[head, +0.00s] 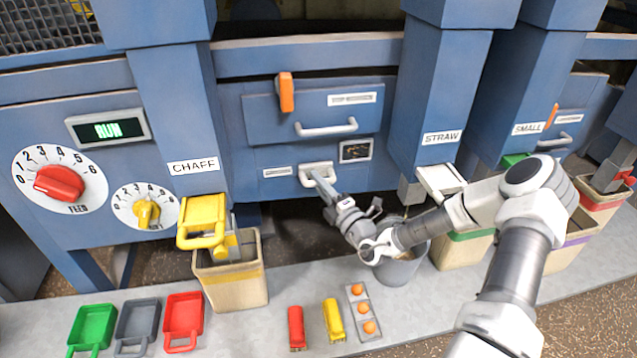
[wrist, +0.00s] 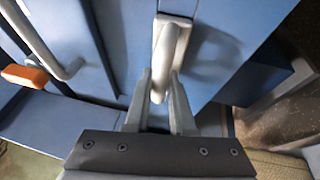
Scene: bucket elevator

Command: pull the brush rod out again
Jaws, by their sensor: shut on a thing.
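A white handle (head: 318,168) sits on the lower blue panel (head: 270,158), under a drawer with a bar handle. In the wrist view the white handle (wrist: 170,55) stands out from a pale plate. My gripper (head: 326,188) is at this handle, and in the wrist view its two fingers (wrist: 161,82) are shut on its lower end. No bare rod or bristles show, so I cannot tell how far a brush rod sits inside the machine.
An orange latch (head: 286,92) and a drawer handle (head: 328,128) are above. A grey bucket (head: 405,268) stands under my arm. Coloured trays and small blocks lie on the front ledge.

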